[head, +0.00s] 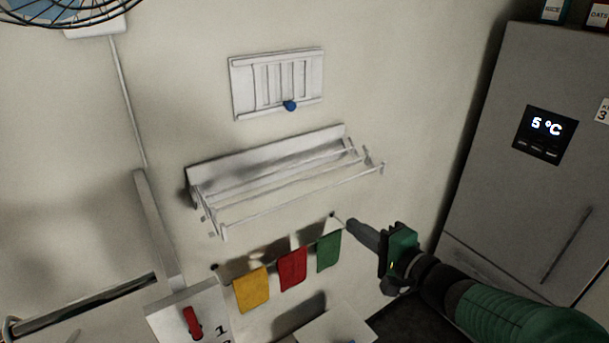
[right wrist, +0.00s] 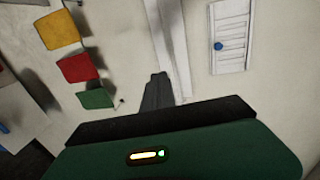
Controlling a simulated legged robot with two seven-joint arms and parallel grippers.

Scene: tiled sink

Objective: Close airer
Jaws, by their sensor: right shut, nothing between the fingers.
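The white wall airer (head: 290,185) is folded out from the wall, its thin rails standing out from a long white back plate. In the right wrist view the airer (right wrist: 168,35) shows as pale strips running up from behind my fingers. My right gripper (head: 352,224) is shut and empty, below and to the right of the airer's right end, apart from it in the head view. In the right wrist view its fingers (right wrist: 157,88) are together and overlap the airer's lower end in the picture; the depth gap cannot be told. My left gripper is out of view.
Yellow (head: 251,289), red (head: 293,269) and green (head: 329,250) cloths hang below the airer. A louvred vent (head: 277,83) with a blue knob is above it. A grey fridge (head: 500,150) stands at the right. A red switch (head: 192,322) is at lower left.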

